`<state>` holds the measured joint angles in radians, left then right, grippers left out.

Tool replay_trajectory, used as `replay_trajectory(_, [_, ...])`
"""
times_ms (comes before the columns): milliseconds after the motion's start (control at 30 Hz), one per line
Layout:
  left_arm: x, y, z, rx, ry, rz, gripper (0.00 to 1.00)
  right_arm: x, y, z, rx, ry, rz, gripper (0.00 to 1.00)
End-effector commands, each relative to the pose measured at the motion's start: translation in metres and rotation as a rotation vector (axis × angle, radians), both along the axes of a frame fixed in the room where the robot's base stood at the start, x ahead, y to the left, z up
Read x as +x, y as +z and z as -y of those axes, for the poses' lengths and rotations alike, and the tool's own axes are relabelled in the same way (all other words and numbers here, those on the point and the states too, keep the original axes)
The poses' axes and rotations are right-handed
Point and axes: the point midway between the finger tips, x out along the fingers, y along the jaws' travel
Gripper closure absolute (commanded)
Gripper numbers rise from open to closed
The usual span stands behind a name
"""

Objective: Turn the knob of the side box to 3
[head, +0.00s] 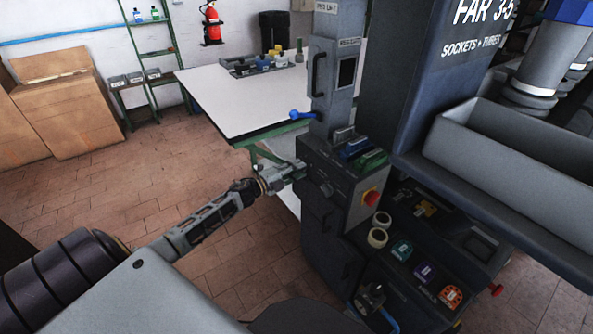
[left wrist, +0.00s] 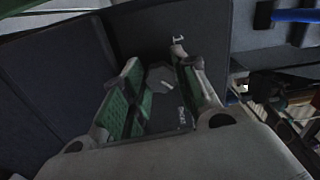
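My left gripper (head: 294,172) is in front of the box, to the left of the knob. In the left wrist view its two green-padded fingers (left wrist: 157,62) are spread apart. The grey knob (left wrist: 160,80) shows between them, and I cannot tell whether they touch it. My right gripper is not in view.
A grey tray (head: 500,150) juts out at the right. The brick floor at left is clear.

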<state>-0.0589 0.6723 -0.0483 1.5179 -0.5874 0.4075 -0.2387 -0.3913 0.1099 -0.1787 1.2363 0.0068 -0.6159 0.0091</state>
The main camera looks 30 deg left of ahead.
Motion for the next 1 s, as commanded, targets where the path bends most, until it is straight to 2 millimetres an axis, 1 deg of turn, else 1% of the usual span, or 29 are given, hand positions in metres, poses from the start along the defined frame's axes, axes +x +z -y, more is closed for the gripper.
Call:
replay_trajectory(33, [-0.001,-0.001,0.002,0.001,-0.003,-0.002,0.66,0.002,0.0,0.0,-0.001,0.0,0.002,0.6])
replay_trajectory(167, [-0.001,-0.001,0.001,0.001,-0.002,-0.002,0.49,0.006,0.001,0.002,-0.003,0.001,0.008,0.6])
replay_trajectory(400, [0.0,-0.001,0.0,-0.001,-0.001,-0.001,0.49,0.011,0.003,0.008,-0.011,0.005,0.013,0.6])
replay_trajectory(633, [-0.002,-0.001,-0.001,-0.001,-0.001,-0.001,0.49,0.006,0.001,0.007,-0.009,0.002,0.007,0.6])
replay_trajectory(833, [-0.01,-0.001,-0.004,-0.002,-0.001,-0.002,0.49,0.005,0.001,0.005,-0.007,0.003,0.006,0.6])
replay_trajectory(1000, [-0.021,-0.001,-0.008,0.0,-0.001,-0.002,0.49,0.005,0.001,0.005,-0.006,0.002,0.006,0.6])
